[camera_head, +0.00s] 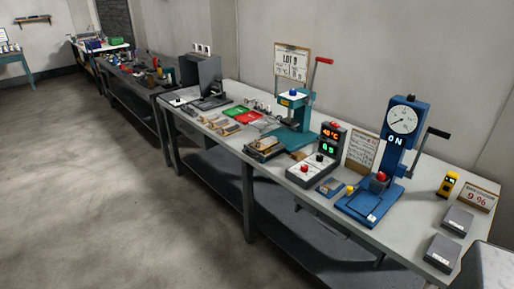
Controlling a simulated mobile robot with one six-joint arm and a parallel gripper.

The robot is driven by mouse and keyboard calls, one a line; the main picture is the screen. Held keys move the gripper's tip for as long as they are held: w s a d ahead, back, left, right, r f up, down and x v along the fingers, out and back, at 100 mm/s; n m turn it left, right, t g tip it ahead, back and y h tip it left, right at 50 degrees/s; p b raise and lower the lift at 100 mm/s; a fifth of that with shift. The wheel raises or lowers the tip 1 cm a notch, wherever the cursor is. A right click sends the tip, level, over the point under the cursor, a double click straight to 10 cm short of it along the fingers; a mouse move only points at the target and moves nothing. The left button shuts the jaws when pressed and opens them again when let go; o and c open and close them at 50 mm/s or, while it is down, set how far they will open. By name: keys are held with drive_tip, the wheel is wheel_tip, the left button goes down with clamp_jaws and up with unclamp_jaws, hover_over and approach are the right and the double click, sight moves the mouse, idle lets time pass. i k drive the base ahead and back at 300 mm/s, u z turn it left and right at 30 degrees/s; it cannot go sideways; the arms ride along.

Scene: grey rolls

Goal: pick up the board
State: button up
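My gripper is not in view. Several things could be the board, and I cannot tell which one is meant. A tan board with small writing (362,152) stands upright on the grey workbench (431,184), between a temperature display and a blue press. A white sign reading LOT 9 (291,63) stands behind the green press. Flat tan-topped pieces (264,147) lie on the bench in front of the green press. A small tan sign with red digits (479,197) stands at the right end.
A blue press with a dial (403,122), a green press with a red lever (292,106) and a display box (325,146) stand on the workbench. Grey blocks (442,252) lie at its right end. A dark bench (132,81) stands farther back. The floor (90,190) at left is clear.

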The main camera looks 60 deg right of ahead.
sight(268, 142)
drive_tip(key=z, duration=0.05)
drive_tip(key=i, duration=0.95)
drive_tip(key=u, duration=0.15)
drive_tip(key=k, duration=0.9)
drive_tip(key=z, duration=0.15)
drive_tip(key=i, duration=0.55)
